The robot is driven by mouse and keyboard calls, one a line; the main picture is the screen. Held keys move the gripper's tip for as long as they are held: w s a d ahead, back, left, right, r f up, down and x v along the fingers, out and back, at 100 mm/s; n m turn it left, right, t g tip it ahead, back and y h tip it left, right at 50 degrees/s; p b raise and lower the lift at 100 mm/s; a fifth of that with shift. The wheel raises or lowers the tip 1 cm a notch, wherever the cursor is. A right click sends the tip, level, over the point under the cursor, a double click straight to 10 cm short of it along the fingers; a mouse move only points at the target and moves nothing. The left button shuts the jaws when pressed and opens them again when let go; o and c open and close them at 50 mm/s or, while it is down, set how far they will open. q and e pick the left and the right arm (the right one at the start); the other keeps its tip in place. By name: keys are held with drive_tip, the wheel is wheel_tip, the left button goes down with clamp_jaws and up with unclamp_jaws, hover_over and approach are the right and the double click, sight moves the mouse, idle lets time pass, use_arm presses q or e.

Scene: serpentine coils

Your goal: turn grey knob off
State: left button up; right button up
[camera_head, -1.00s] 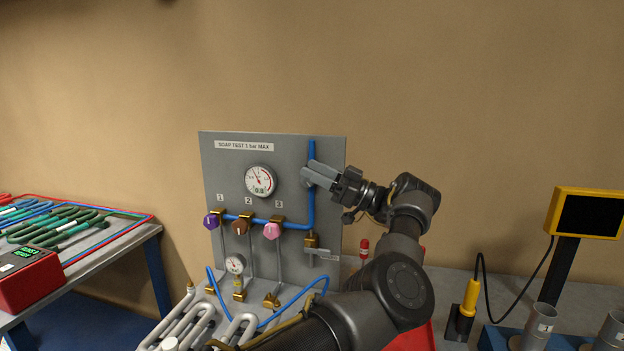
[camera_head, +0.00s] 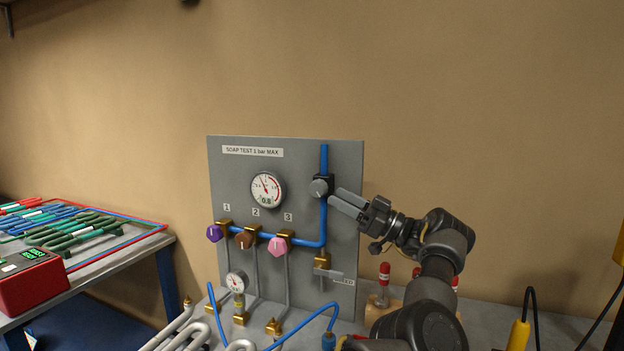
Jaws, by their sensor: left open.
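The grey knob (camera_head: 319,188) sits on a dark block on the blue pipe, at the upper right of the grey panel (camera_head: 227,178). It carries a pale mark, but its setting is too small to tell. My left gripper (camera_head: 344,202) is just right of the knob and slightly lower, its fingers pointing left toward it. The gripper is open and empty, and looks apart from the knob. My right gripper is not in view.
A round gauge (camera_head: 267,189) is left of the knob. Purple (camera_head: 215,233), brown (camera_head: 244,240) and pink (camera_head: 278,246) knobs sit lower along the blue pipe. A lever valve (camera_head: 322,268) is below. Red-capped items (camera_head: 384,273) stand by my arm. A red box (camera_head: 34,281) is at left.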

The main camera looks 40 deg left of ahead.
sight(326, 190)
use_arm(q)
drive_tip(key=p+x, duration=0.4)
drive_tip(key=x, duration=0.3)
drive_tip(key=shift+a+r, duration=0.15)
drive_tip(key=shift+a, duration=0.05)
drive_tip(key=shift+s+a+r+p, duration=0.15)
drive_tip(key=shift+a+p, duration=0.15)
drive_tip(key=shift+a, duration=0.25)
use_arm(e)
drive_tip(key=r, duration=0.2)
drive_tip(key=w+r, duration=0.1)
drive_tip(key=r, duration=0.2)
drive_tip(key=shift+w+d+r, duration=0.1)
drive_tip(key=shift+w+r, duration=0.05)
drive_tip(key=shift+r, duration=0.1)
use_arm(q)
drive_tip(key=c, duration=1)
